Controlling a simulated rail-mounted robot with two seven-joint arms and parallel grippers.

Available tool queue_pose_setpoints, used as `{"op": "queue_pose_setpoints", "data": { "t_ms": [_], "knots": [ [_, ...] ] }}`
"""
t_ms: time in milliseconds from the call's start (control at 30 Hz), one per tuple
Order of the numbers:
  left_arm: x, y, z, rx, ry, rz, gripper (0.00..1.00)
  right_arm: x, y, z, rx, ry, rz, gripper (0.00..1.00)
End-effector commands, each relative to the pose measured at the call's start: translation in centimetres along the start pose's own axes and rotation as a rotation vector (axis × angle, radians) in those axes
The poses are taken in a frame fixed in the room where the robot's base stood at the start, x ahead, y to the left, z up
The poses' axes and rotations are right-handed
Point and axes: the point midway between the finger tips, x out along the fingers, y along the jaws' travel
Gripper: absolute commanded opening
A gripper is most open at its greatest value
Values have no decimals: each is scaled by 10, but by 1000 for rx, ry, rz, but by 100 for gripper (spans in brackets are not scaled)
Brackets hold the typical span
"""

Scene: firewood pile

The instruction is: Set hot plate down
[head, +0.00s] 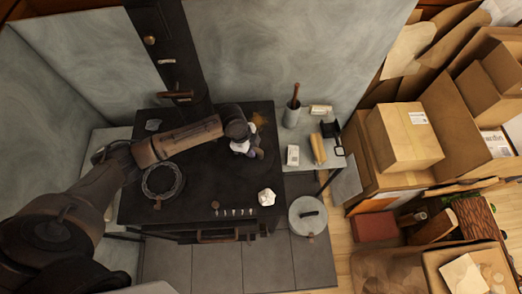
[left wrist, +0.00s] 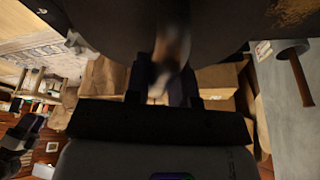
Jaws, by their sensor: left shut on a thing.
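My left gripper (head: 244,148) is low over the right part of the black stove top (head: 190,190). In the left wrist view the left gripper (left wrist: 165,88) is shut on a blurred, brownish, handle-like part. A large dark rounded shape (left wrist: 100,25) fills the top of that view beyond the fingers; it seems to be the held hot plate. In the head view the gripper and wrist mostly hide it, and I cannot tell whether it touches the stove. My right gripper is not in view.
A white crumpled thing (head: 267,197) lies at the stove's front right corner. A side table on the right holds a grey crock (head: 292,115), a white box (head: 293,155) and small items. A round lidded pot (head: 307,216) stands below it. Cardboard boxes (head: 405,138) crowd the right.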

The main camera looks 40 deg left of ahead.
Motion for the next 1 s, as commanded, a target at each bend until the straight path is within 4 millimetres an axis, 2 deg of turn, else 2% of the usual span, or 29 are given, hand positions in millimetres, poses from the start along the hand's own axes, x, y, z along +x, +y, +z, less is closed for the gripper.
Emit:
{"op": "queue_pose_setpoints", "data": {
  "t_ms": [133,367,733,1000],
  "knots": [
    [1,-4,10,0,3,-3,0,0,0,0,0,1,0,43],
    [4,-5,15,1,4,-3,0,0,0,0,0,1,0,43],
    [37,-4,25,0,3,-3,0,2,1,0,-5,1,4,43],
    [40,-5,27,1,3,-5,0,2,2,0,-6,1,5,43]
  ]
}}
